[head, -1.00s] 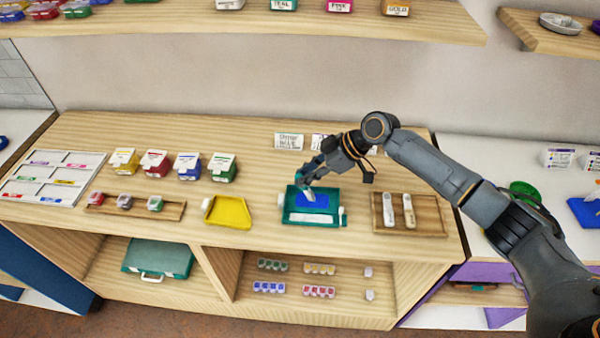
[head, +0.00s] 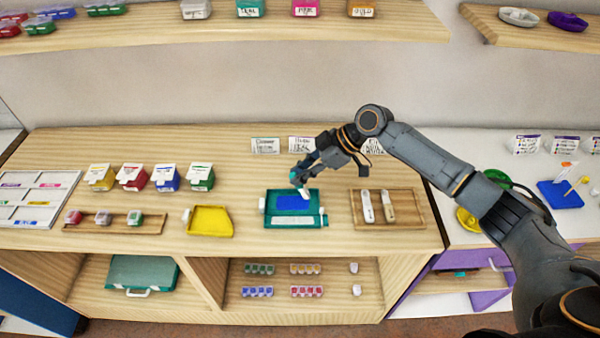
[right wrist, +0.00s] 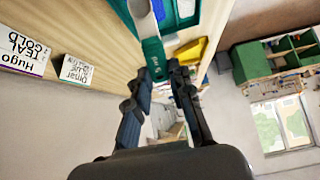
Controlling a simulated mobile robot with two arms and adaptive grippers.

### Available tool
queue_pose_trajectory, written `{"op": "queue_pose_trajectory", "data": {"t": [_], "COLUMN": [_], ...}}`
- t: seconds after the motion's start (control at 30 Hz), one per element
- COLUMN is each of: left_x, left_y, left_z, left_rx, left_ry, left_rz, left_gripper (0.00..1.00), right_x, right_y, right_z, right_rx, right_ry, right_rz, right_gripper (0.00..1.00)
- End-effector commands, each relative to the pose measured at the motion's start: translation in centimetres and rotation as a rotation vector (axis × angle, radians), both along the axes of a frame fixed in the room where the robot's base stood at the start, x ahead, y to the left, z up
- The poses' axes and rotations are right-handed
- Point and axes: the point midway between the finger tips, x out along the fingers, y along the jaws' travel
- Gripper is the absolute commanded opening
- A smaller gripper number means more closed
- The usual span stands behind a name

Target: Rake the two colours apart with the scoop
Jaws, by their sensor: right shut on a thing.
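My right gripper (head: 302,178) is above the back edge of the teal tray (head: 267,222). It is shut on the scoop, whose pale end (head: 303,191) points down over the tray. In the right wrist view the scoop's teal handle (right wrist: 154,62) lies between the fingers, with its white head (right wrist: 142,10) at the top. The tray holds a blue patch (head: 294,202) and a white strip (head: 290,220). I cannot make out single beads or a second colour there. My left gripper is not in view.
A yellow tray (head: 210,222) stands left of the teal tray. Small lidded boxes (head: 166,178) stand at the left. Name cards (head: 301,143) stand behind. Bare counter lies between the trays.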

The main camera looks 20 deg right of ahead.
Motion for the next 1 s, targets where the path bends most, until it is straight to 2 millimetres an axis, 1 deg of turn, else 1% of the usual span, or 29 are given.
{"op": "queue_pose_trajectory", "data": {"t": [0.03, 0.1, 0.43, 0.63, 1.0], "left_x": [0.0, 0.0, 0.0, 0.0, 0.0], "left_y": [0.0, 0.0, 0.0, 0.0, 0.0], "left_z": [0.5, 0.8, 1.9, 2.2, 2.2], "left_rx": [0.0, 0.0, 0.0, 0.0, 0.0], "left_ry": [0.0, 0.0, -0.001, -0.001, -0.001], "left_rz": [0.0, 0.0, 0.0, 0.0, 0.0], "left_gripper": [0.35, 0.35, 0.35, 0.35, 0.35], "right_x": [0.0, 0.0, 0.0, 0.0, 0.0], "right_y": [0.0, 0.0, 0.0, 0.0, 0.0], "right_z": [0.6, 1.0, 2.7, 3.1, 3.1], "right_rx": [0.001, 0.0, -0.001, -0.001, -0.001], "right_ry": [-0.001, 0.0, 0.001, 0.0, 0.0], "right_rz": [0.001, 0.0, 0.001, 0.0, 0.0], "right_gripper": [0.03, 0.03, 0.03, 0.03, 0.03]}}
